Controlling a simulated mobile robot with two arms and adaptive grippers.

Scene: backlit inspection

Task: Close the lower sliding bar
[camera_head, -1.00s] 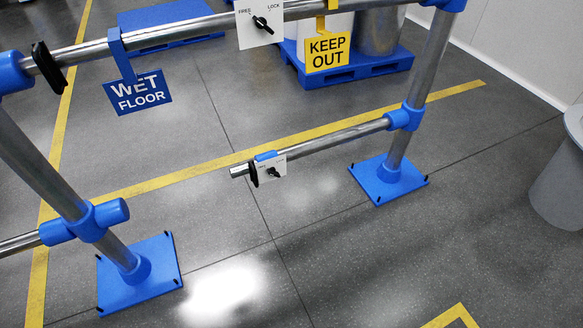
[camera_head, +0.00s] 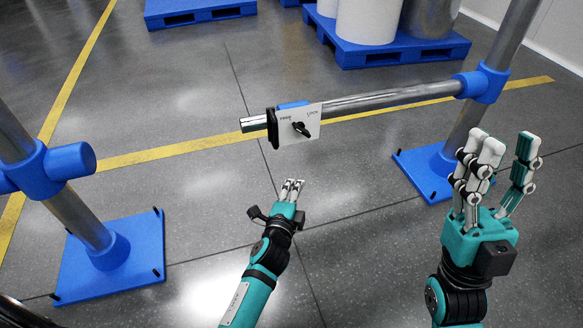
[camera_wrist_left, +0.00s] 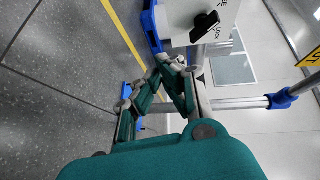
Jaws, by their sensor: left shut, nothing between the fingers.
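The lower sliding bar (camera_head: 385,101) is a metal tube running left from the blue fitting on the right post (camera_head: 481,85). Its free end stops well short of the blue socket (camera_head: 68,160) on the left post, leaving a wide gap. Near that end are a black handle (camera_head: 271,128) and a white FREE/LOCK plate with a black knob (camera_head: 301,129); its setting is unclear. My left gripper (camera_head: 292,184) is shut and empty, below the plate and apart from it. The plate (camera_wrist_left: 178,18) also shows close ahead of the fingers in the left wrist view. My right gripper (camera_head: 505,145) is open and empty, in front of the right post.
Blue base plates (camera_head: 75,268) (camera_head: 415,170) carry the two posts on the grey floor. Blue pallets (camera_head: 390,52) (camera_head: 200,12) stand behind, one holding cylinders. A yellow floor line (camera_head: 180,150) runs behind the bar.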

